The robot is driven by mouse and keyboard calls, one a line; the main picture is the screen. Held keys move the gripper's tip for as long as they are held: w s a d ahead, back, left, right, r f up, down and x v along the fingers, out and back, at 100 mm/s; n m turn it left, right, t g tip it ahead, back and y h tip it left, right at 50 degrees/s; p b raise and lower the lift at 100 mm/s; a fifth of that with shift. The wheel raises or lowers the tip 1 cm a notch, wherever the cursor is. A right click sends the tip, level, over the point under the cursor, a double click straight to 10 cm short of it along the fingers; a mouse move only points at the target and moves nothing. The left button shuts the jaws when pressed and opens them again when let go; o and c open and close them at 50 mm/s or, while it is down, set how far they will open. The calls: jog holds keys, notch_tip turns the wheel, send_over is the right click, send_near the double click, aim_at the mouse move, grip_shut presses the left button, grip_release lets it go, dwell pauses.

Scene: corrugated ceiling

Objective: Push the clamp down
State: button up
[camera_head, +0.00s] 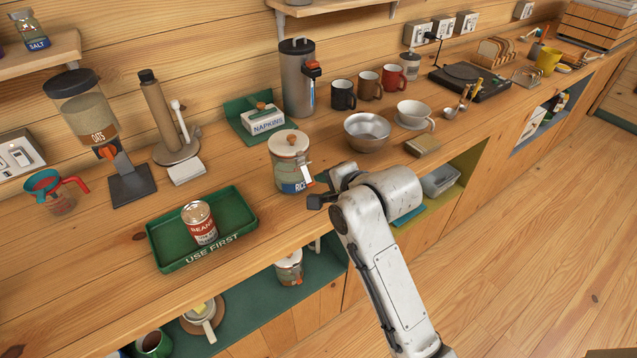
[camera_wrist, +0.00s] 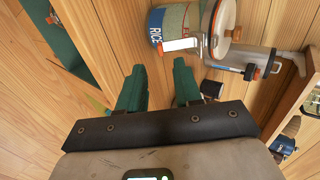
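The rice jar (camera_head: 288,170) stands on the counter, a round canister with a pale lid and wooden knob. It also shows sideways at the top of the wrist view (camera_wrist: 172,24). Its clamp (camera_head: 306,173) is a pale metal tab on the side facing my gripper. In the wrist view the clamp's flat tab (camera_wrist: 180,44) is joined to a wire loop near the lid (camera_wrist: 228,48). My gripper (camera_head: 324,189) is just right of the jar. In the wrist view (camera_wrist: 160,86) its two green-padded fingers are apart, with nothing between them, short of the clamp.
A green tray (camera_head: 160,262) with a beans can (camera_head: 199,223) is left of the jar. A napkin box (camera_head: 263,119) and tall metal dispenser (camera_head: 297,78) stand behind. A steel bowl (camera_head: 367,130) and wooden block (camera_head: 423,145) are to the right. An open shelf lies below the counter.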

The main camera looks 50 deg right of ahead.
aim_at(312, 185)
jog(key=shift+x, duration=2.6)
jog(key=shift+c, duration=0.4)
grip_shut()
